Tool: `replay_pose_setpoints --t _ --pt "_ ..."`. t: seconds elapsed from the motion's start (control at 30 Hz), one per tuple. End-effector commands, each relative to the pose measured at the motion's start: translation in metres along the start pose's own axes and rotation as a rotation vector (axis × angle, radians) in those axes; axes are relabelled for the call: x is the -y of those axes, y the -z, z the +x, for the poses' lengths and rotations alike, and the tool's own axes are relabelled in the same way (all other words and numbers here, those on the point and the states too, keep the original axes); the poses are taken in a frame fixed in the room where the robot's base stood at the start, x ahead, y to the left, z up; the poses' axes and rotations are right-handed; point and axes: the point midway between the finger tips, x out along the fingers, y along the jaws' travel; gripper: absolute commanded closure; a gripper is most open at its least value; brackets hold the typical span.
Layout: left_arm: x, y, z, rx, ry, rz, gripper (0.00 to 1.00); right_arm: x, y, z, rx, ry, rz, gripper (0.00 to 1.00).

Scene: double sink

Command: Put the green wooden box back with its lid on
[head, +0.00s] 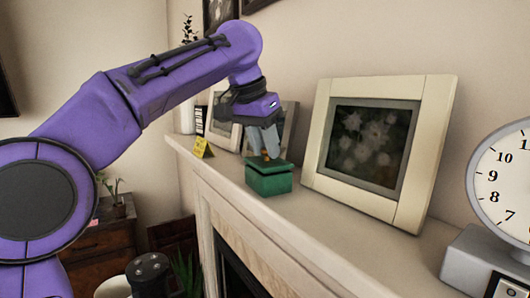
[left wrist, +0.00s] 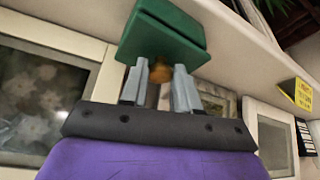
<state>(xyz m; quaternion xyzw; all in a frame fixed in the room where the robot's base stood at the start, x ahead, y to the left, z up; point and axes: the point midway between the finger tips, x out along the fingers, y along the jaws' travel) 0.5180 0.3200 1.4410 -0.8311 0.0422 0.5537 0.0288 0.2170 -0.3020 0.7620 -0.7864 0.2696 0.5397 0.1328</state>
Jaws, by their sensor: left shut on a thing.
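The green wooden box (head: 268,185) is on the mantel, near its front edge, below my left gripper (head: 265,153). Its green lid (head: 267,166) is over the box body, and a thin dark line separates the two. I cannot tell whether the lid is fully seated. In the left wrist view, the fingers of my left gripper (left wrist: 160,72) are on either side of a small orange-brown knob on the lid (left wrist: 160,50) and shut on it. The box body (left wrist: 172,20) shows beyond the lid. My right gripper is not in view.
A large cream picture frame (head: 370,140) stands right of the box, and smaller frames (head: 287,130) stand behind my gripper. A yellow card (head: 203,148) is to the left. A clock-faced scale (head: 503,190) stands far right. The mantel front edge (head: 300,240) is close.

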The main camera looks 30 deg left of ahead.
Motion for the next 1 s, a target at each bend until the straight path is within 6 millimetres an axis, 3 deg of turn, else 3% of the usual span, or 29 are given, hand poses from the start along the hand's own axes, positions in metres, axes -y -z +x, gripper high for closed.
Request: replay_pose_setpoints --t 0.23,0.27,0.3,0.33,0.67,0.77,1.0 --pt "-0.001 0.0 0.001 -0.001 -0.001 0.0 1.0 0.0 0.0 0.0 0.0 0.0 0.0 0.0" --pt "-0.001 0.0 0.001 -0.001 -0.001 0.0 0.6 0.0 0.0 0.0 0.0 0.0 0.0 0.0" --pt "-0.001 0.0 0.0 -0.001 -0.001 0.0 0.47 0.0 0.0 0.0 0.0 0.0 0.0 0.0" --pt "-0.001 0.0 0.0 -0.001 -0.001 0.0 0.44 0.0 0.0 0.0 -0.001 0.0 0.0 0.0" --pt "-0.001 0.0 -0.006 -0.001 0.0 0.001 0.44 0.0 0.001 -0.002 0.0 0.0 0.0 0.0" --pt "-0.001 0.001 -0.024 -0.004 -0.001 0.0 0.44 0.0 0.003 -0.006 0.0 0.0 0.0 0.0" --pt "-0.001 0.003 -0.089 -0.003 0.0 0.0 0.44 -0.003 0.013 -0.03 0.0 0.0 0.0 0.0"
